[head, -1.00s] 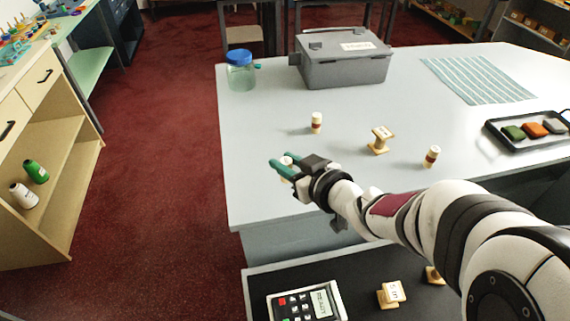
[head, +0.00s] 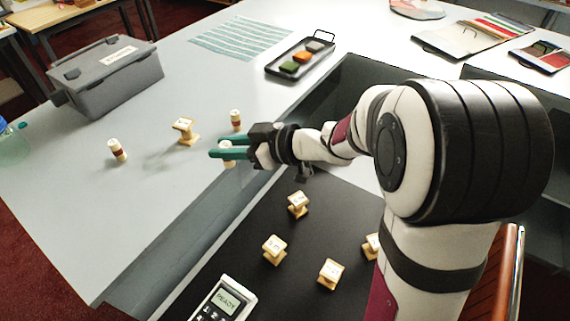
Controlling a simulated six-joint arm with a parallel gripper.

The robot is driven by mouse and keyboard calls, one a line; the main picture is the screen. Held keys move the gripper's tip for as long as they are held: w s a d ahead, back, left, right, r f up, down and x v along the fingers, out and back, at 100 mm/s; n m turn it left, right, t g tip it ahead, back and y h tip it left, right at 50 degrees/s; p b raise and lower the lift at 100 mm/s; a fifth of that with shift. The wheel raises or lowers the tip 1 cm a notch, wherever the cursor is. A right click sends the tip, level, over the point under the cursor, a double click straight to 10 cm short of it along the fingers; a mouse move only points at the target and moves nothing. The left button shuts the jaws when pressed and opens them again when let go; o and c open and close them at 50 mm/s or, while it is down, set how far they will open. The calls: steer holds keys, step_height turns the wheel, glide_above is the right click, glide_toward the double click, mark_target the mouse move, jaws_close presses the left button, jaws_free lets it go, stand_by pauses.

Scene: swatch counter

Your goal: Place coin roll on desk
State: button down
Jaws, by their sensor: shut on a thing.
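My gripper (head: 214,149) is shut on a cream coin roll (head: 228,162), whose top and lower end show around the green fingers. In the head view it appears over the front edge of the pale grey desk top (head: 70,200); I cannot tell how high the roll is above it. Two similar coin rolls with dark red bands stand upright on the desk: one (head: 117,150) to the left, one (head: 235,120) just behind my gripper.
A wooden stamp-like piece (head: 184,130) stands between the two rolls. A grey lidded box (head: 108,75), a striped cloth (head: 240,37) and a black tray (head: 300,55) lie further back. A black surface (head: 230,260) in front holds several wooden pieces and a calculator (head: 224,302).

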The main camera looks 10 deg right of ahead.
steer(key=s+d+f+m+t+h, duration=0.15)
steer(key=d+f, duration=0.25)
steer(key=d, duration=0.8)
steer(key=s+d+f+m+t+h, duration=0.1)
steer(key=d+f+m, duration=0.15)
steer(key=d, duration=0.95)
steer(key=s+d+f+m+t+h, duration=0.1)
steer(key=s+d+f, duration=0.2)
steer(key=s+d, duration=0.35)
steer(key=s+d+f+m+t+h, duration=0.1)
steer(key=s+d+f+h, duration=0.15)
steer(key=s+d, duration=0.4)
steer(key=shift+y, duration=0.3)
steer(key=x, duration=0.4)
steer(key=f+x, duration=0.1)
steer(key=x, duration=0.3)
steer(key=f+x, duration=0.1)
steer(key=x, duration=0.4)
steer(key=shift+s+d, duration=0.2)
steer(key=shift+s, duration=0.2)
step_height(320, 180, down, 4)
steer(key=shift+w+f, duration=0.15)
steer(key=shift+f, duration=0.1)
steer(key=c, duration=0.7)
jaws_free()
steer(key=shift+o, duration=0.3)
